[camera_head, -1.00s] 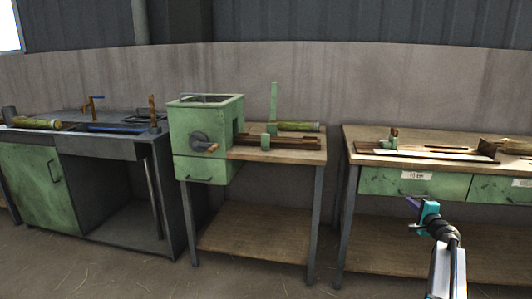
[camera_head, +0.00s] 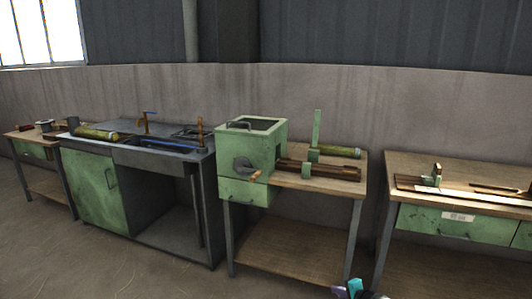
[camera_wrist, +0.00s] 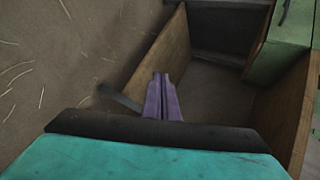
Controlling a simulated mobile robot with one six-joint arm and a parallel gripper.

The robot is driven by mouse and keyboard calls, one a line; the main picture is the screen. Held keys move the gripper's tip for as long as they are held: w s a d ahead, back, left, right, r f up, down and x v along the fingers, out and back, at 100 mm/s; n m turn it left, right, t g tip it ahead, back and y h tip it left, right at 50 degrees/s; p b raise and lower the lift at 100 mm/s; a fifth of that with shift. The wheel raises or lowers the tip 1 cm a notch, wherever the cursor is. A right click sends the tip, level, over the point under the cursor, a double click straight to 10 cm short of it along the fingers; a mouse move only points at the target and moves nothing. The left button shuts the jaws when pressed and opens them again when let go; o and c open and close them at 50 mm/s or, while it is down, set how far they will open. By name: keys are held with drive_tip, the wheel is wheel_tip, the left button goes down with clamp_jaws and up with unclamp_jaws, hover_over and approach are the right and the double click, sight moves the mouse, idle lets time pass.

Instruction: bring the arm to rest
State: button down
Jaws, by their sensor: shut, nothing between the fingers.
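My gripper (camera_wrist: 162,98) shows in the wrist view with its two purple fingers closed together and nothing between them. It points over bare floor, near the wooden shelves and legs of the workbenches. In the head view only a small part of my gripper (camera_head: 350,290) shows at the bottom edge, right of centre; the rest of the arm is out of the picture. The gripper is apart from the benches' tops and the things on them.
A green crank machine (camera_head: 250,160) stands on the middle bench. A dark metal bench (camera_head: 150,150) with a green cabinet is left of it; a wooden bench with drawers (camera_head: 460,222) is at right. A smaller bench (camera_head: 35,150) stands far left. Floor (camera_head: 110,265) in front is clear.

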drive_tip(key=s+a+f+n+g+p, duration=0.4)
drive_tip(key=s+a, duration=0.6)
drive_tip(key=s, duration=0.3)
drive_tip(key=s+a+f+n+g+p, duration=0.3)
drive_tip(key=s+a+f+g+p, duration=0.15)
drive_tip(key=s+a, duration=0.7)
drive_tip(key=s+d+f+n+g+h+p, duration=0.15)
drive_tip(key=s+n+g, duration=0.25)
drive_tip(key=s, duration=1.4)
drive_tip(key=s+d+r+n+g+h, duration=0.2)
drive_tip(key=s+d+g+h, duration=0.1)
drive_tip(key=s+d, duration=0.4)
drive_tip(key=shift+s+d+r+p, duration=0.2)
drive_tip(key=shift+s+d+p, duration=0.15)
drive_tip(key=shift+s, duration=0.5)
